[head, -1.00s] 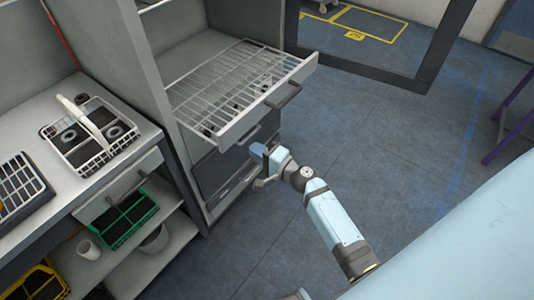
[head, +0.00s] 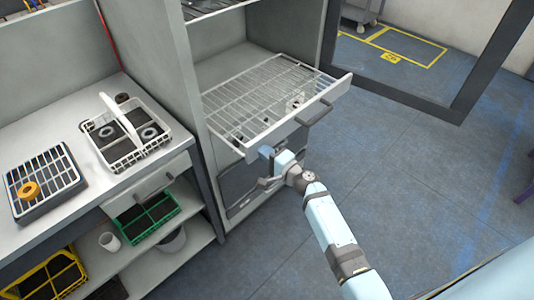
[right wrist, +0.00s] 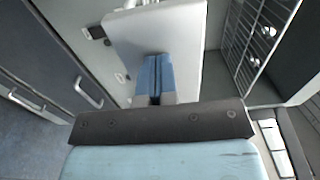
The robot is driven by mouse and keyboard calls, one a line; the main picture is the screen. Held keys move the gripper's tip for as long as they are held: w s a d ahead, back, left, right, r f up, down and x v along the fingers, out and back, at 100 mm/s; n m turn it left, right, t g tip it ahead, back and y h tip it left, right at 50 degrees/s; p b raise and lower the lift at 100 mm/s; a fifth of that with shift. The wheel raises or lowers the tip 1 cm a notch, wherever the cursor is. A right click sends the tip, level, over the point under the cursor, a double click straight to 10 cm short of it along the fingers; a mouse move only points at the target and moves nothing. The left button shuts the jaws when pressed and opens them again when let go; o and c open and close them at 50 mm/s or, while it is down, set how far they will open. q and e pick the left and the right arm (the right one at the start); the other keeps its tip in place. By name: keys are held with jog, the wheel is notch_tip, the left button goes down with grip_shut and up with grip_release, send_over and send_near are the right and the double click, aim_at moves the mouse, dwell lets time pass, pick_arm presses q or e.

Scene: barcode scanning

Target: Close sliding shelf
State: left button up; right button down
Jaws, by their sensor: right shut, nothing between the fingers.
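The sliding shelf (head: 262,98) is a white wire rack with a pale front panel and a dark handle (head: 315,111). It is pulled out of the grey cabinet in the head view. Its wire bars also show at the right of the right wrist view (right wrist: 252,40). My right gripper (head: 267,156) is beside and just below the shelf's front panel, left of the handle. Its blue fingers (right wrist: 155,78) are together and empty. I cannot tell whether they touch the panel. My left gripper is out of view.
Closed drawers with handles (right wrist: 88,94) are below the shelf. A counter on the left holds a white basket (head: 125,130) and a black-and-white rack (head: 42,182) with an orange ring (head: 29,190). Green and yellow crates (head: 148,217) are beneath. The floor at right is clear.

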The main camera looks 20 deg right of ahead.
jog(key=b, duration=0.7)
send_near(222, 122)
jog(key=shift+w+a+r, duration=0.25)
jog(key=shift+w+r, duration=0.15)
jog(key=shift+r, duration=0.15)
jog(key=b+x, duration=0.4)
jog(key=x, duration=0.3)
jog(key=shift+w+a+r, duration=0.1)
jog(key=shift+w+a, duration=0.05)
jog(key=shift+w, duration=0.25)
jog(key=shift+w+a, duration=0.1)
jog(key=shift+w, duration=0.2)
jog(key=shift+w+a+r, duration=0.1)
jog(key=shift+w+r, duration=0.05)
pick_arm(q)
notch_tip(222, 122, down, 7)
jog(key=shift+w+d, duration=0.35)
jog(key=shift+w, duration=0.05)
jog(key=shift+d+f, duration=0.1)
